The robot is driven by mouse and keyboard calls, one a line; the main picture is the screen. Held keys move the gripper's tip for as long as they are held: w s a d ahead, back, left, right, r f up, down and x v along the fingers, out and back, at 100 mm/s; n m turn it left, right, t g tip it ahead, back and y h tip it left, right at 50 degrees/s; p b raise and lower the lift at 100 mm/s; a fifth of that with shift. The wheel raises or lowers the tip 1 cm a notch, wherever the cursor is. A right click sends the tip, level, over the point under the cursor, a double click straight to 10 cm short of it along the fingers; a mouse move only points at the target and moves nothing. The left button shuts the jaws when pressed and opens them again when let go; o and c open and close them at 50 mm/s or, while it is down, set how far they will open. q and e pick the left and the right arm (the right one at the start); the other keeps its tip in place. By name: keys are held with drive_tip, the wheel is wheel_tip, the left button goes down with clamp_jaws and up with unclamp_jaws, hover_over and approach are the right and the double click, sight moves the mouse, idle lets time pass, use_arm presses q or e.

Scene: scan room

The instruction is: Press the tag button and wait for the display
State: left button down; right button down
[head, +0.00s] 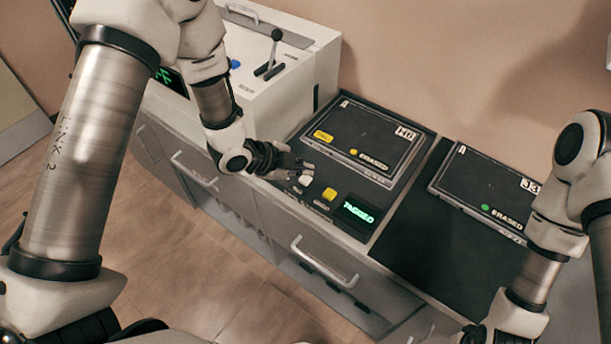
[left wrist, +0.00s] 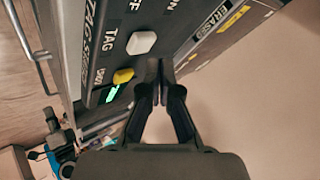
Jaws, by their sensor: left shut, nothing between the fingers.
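My left gripper (head: 298,168) is shut and empty close to the white button. Its fingertips (left wrist: 160,72) appear beside that button; I cannot tell how far above the panel they are. My right gripper is out of view.
A dark drive-like case (head: 362,138) marked ERASED lies on the station behind the buttons. A similar case (head: 481,190) lies on a dark mat (head: 420,245) to the right. A white machine (head: 300,65) with a lever (head: 273,52) stands at the back left. Drawers line the counter front.

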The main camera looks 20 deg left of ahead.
sight(303, 180)
use_arm(q)
wheel_tip(303, 180, up, 5)
drive_tip(key=p, duration=0.3)
drive_tip(key=shift+p, duration=0.3)
drive_tip(key=shift+f, duration=0.1)
drive_tip(key=shift+s+f, duration=0.1)
drive_tip(key=shift+f, duration=0.05)
drive_tip(key=s+f+n, duration=0.1)
drive_tip(key=s+a+f+n+y, duration=0.1)
drive_tip(key=s+f, duration=0.1)
drive_tip(key=s+f+n+g, duration=0.1)
drive_tip(key=f+n, duration=0.1)
drive_tip(key=shift+s+a+f, duration=0.15)
drive_tip(key=shift+s+a, duration=0.05)
drive_tip(key=shift+a, duration=0.15)
drive_tip(key=s+a+f+n+g+y, duration=0.2)
drive_tip(key=s+a+f+n, duration=0.2)
drive_tip(key=s+n, duration=0.3)
drive_tip(key=s+a+f+n+g+y, duration=0.3)
drive_tip(key=s+f+n, duration=0.4)
drive_tip(key=s, duration=0.8)
drive_tip(key=shift+s+a+f+g, duration=0.2)
drive_tip(key=shift+s+a+g, duration=0.15)
drive_tip(key=shift+a, duration=0.1)
